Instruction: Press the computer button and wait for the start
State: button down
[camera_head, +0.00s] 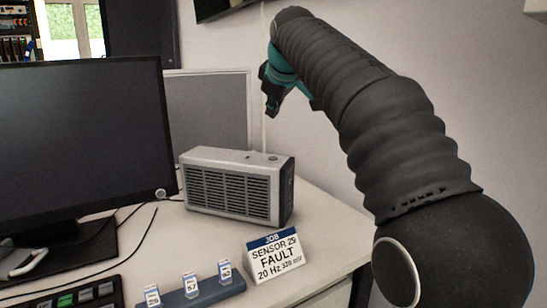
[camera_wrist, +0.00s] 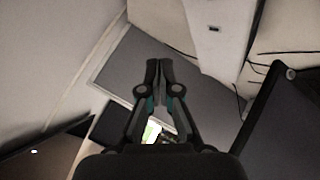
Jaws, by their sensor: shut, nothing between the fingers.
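The computer is a grey box (camera_head: 232,190) with a slatted front, standing on the white desk in the head view. A small round button (camera_head: 273,158) sits on its top near the right end. My gripper (camera_head: 271,111) is above and behind the computer's top, apart from it. In the wrist view my gripper's fingers (camera_wrist: 158,68) are closed together and empty. A pale box face with a small dark mark (camera_wrist: 214,28) shows at the top of that view; I cannot tell whether the mark is the button. The monitor (camera_head: 85,140) is dark.
A keypad (camera_head: 85,296) is at lower left. A grey partition (camera_head: 210,112) and the wall are behind. Cables lie near the monitor.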

aim_at(273, 158)
dwell(0.4)
jog(key=shift+f+b, duration=1.85)
jog(key=shift+f, duration=2.5)
jog(key=shift+f, duration=0.1)
jog(key=shift+f, duration=0.3)
jog(key=shift+f+b, duration=0.4)
jog(key=shift+f, duration=0.05)
jog(key=shift+r, duration=0.15)
jog(key=shift+r+p, duration=0.7)
jog(key=shift+p, duration=0.15)
jog(key=shift+r, duration=0.1)
